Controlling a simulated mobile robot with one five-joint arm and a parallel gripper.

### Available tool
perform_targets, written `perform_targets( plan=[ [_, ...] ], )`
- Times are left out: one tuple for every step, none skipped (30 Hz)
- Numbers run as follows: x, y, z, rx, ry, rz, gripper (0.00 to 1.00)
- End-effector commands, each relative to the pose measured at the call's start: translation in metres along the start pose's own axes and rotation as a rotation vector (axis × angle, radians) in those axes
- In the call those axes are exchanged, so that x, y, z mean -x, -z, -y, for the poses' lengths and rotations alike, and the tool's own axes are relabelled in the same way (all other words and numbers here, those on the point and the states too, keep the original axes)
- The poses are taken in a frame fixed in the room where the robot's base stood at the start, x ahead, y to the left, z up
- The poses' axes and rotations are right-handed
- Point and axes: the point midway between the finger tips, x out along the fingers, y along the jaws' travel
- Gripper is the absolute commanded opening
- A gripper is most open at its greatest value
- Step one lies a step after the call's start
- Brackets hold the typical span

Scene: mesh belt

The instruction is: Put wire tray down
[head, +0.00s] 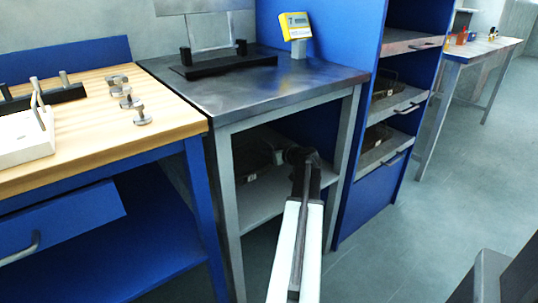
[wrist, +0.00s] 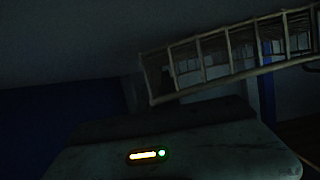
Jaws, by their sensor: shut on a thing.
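The wire tray (wrist: 232,72) shows in the wrist view as a dim, pale wire frame at the upper right, tilted with its right end higher. My gripper (wrist: 140,92) is shut on the wire tray near its left end; the finger contact is too dark to see clearly. In the head view, my gripper (head: 283,154) reaches into the open bay under the steel-topped bench, above the lower shelf (head: 275,205). The dark wire tray (head: 250,158) shows behind and left of it, partly hidden. I cannot tell whether the tray touches the shelf.
The bench's steel top (head: 235,88) and grey legs (head: 344,160) frame the bay. A blue rack (head: 362,195) with similar trays stands to the right. A wooden-topped bench (head: 90,140) is on the left.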

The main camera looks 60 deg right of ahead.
Motion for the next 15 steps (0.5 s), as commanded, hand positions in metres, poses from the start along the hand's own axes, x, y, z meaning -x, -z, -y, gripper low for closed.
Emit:
perform_targets(
  plan=[
    [-0.0007, -0.0022, -0.0002, 0.0, 0.0, 0.0, 0.1],
    [-0.0003, -0.0012, -0.0002, 0.0, 0.0, 0.0, 0.18],
    [-0.0002, -0.001, -0.0002, 0.0, 0.0, 0.0, 0.29],
    [-0.0002, -0.001, -0.0003, 0.0, 0.0, 0.0, 0.29],
    [-0.0002, -0.001, -0.0003, 0.0, 0.0, 0.0, 0.29],
    [-0.0001, -0.001, -0.0003, 0.0, 0.0, 0.0, 0.29],
    [-0.0001, -0.001, -0.0004, 0.0, 0.0, 0.0, 0.29],
    [-0.0001, -0.001, -0.0004, 0.0, -0.001, 0.0, 0.29],
    [-0.0001, -0.0011, -0.0005, 0.0, -0.001, 0.0, 0.29],
    [0.0, -0.0011, -0.0005, 0.0, -0.001, 0.0, 0.29],
    [0.0, -0.001, -0.0005, 0.0, -0.001, 0.0, 0.29],
    [0.0003, -0.0003, -0.0005, 0.0, -0.001, 0.0, 0.29],
    [0.0009, 0.0012, -0.0006, 0.0, -0.001, 0.0, 0.29],
    [0.0018, 0.0036, -0.0006, 0.0, -0.001, 0.0, 0.29],
    [0.0072, 0.0025, -0.0004, -0.001, -0.002, 0.0, 0.29]
  ],
)
